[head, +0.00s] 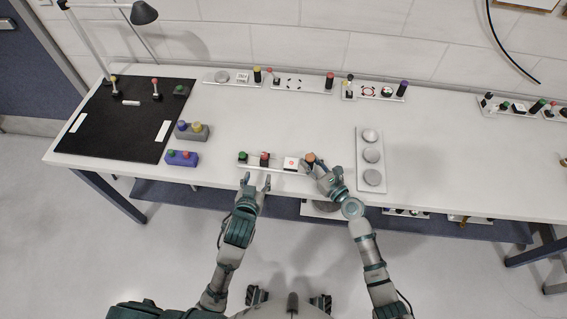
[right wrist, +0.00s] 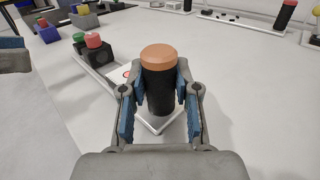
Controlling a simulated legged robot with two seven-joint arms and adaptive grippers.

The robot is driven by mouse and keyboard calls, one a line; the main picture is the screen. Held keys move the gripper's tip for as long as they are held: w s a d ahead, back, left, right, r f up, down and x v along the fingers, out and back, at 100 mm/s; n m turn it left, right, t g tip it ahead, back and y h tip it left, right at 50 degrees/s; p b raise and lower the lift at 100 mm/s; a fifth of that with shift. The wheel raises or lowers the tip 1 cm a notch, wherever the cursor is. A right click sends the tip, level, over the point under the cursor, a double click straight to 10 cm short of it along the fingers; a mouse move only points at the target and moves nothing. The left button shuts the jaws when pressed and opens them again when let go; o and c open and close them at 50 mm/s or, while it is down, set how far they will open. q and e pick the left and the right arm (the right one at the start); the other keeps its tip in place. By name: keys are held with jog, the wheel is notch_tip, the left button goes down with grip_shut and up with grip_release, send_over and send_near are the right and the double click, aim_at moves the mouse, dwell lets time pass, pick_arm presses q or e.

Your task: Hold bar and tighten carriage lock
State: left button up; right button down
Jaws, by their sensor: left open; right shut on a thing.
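A narrow light bar (head: 262,168) lies at the table's front edge. It carries a green-topped block (head: 243,157), a red-topped block (head: 265,157) and a white block with a red mark (head: 291,163). An upright black cylinder with an orange top (right wrist: 160,82) stands at the bar's right end. My right gripper (head: 315,168) is shut on this cylinder, one finger on each side in the right wrist view. My left gripper (head: 256,181) is open just in front of the bar, below the red-topped block. I cannot tell whether it touches the bar.
Two button boxes, grey (head: 192,131) and blue (head: 182,158), stand to the left beside a black mat (head: 125,130). A tray with several round discs (head: 359,184) stands right of my right gripper. Similar fixtures (head: 376,92) line the back. The table's middle is clear.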

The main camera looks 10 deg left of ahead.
pick_arm(q)
jog(key=shift+c, duration=0.6)
